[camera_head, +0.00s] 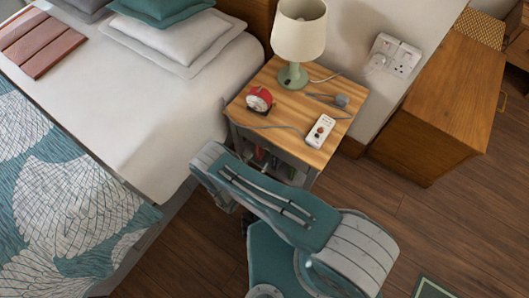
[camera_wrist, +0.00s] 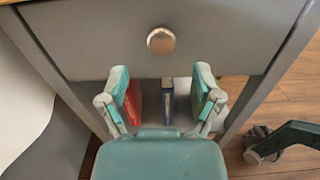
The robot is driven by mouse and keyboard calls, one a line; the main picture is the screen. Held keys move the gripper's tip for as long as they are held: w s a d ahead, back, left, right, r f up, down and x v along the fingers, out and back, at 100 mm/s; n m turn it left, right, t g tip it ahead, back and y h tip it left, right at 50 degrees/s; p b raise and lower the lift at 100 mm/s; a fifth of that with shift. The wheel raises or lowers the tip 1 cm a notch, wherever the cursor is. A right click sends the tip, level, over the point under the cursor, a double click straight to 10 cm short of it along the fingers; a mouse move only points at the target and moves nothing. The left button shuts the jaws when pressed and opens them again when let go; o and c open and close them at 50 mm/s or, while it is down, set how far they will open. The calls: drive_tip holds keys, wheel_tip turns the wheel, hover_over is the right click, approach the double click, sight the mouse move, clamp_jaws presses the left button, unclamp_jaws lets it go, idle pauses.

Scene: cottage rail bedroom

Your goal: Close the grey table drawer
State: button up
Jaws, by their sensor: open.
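The grey bedside table (camera_head: 305,176) has a wooden top and stands beside the bed in the head view. Its grey drawer front (camera_wrist: 220,40) fills the top of the wrist view, with a round metal knob (camera_wrist: 161,41) at its middle. In the head view the drawer front lies just under the tabletop, partly hidden by my arm; how far it stands out is hard to tell. My gripper (camera_wrist: 161,72) is open and empty. Its two fingers are spread below the knob, left and right of it, with no clear contact visible.
Books, one red (camera_wrist: 132,102) and one dark blue (camera_wrist: 168,102), stand below the drawer. The bed (camera_head: 150,125) is left; a wooden cabinet (camera_head: 430,110) is right.

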drive_tip(key=v, duration=0.5)
drive_tip(key=shift+s, duration=0.1)
idle(0.3)
drive_tip(key=w+d+r+m+g, duration=0.3)
drive_tip(key=r+m+g, duration=0.15)
drive_tip(key=r, duration=0.65)
drive_tip(key=w+d+r+m+g, duration=0.2)
drive_tip(key=r+m+g, duration=0.3)
drive_tip(key=r, duration=0.7)
drive_tip(key=w+d+r+m+g, duration=0.35)
drive_tip(key=r+m, duration=0.25)
drive_tip(key=r, duration=0.5)
drive_tip(key=s+d+r+m+g+y, duration=0.1)
drive_tip(key=s+d+r+m+y, duration=0.25)
drive_tip(key=r, duration=0.45)
drive_tip(key=s+d+r+m+y, duration=0.3)
drive_tip(key=s+r, duration=0.2)
drive_tip(key=r, duration=0.2)
drive_tip(key=s+d+r+m+t+y, duration=0.3)
drive_tip(key=s+r, duration=0.6)
drive_tip(key=s, duration=0.3)
drive_tip(key=m+t+y, duration=0.1)
drive_tip(key=m+t, duration=0.1)
drive_tip(key=m, duration=0.1)
